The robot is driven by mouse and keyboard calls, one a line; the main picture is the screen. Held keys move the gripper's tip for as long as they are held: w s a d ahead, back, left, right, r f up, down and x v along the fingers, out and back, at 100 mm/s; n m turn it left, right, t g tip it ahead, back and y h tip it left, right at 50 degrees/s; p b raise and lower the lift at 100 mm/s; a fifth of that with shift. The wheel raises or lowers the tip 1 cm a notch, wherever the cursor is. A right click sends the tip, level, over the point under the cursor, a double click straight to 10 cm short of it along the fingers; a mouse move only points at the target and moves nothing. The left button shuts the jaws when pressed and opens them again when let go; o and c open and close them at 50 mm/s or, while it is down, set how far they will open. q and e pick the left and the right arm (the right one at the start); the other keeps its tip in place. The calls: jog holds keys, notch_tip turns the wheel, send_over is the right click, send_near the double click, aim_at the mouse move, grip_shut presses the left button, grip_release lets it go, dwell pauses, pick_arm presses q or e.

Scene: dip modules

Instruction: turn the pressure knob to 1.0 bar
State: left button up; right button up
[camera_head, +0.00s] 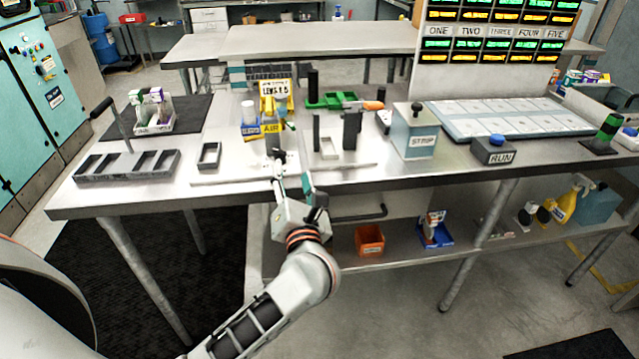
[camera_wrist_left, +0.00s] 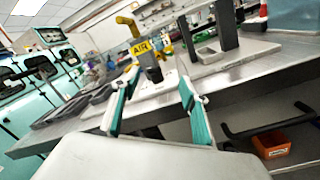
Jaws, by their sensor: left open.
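The air unit with its yellow AIR label (camera_head: 271,127) stands near the front edge of the table. In the left wrist view the AIR label (camera_wrist_left: 141,47) sits just above a dark knob (camera_wrist_left: 154,73), which appears to be the pressure knob. My left gripper (camera_head: 292,177) is open in front of the unit at the table's front edge. In the left wrist view its two teal-padded fingers (camera_wrist_left: 158,80) point at the unit, with the knob seen between their tips. I cannot tell whether they touch it. The knob's setting is too small to read. My right gripper is out of view.
A grey slotted rack (camera_head: 128,178) stands to the left on the table (camera_head: 75,203). A STRIP box (camera_head: 414,135) and a RUN button box (camera_head: 493,151) stand to the right. Dark upright posts (camera_head: 350,130) stand close right of the air unit. An orange bin (camera_head: 369,240) sits on the shelf below.

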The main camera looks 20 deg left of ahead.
pick_arm(q)
jog(key=shift+d+f+m+p, duration=0.1)
jog(key=shift+d+m+p, duration=0.45)
jog(key=shift+d+m, duration=0.95)
jog(key=shift+d+f+m+p, duration=0.1)
jog(key=shift+d+m+p, duration=0.6)
jog(key=shift+m, duration=1.45)
jog(key=shift+d+f+m+p, duration=0.1)
jog(key=shift+d+m+p, duration=0.35)
jog(key=shift+d+m, duration=1.05)
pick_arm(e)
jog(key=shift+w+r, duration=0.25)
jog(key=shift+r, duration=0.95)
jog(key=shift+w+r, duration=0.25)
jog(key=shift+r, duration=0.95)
pick_arm(q)
jog(key=shift+a+m, duration=0.35)
jog(key=shift+m, duration=0.1)
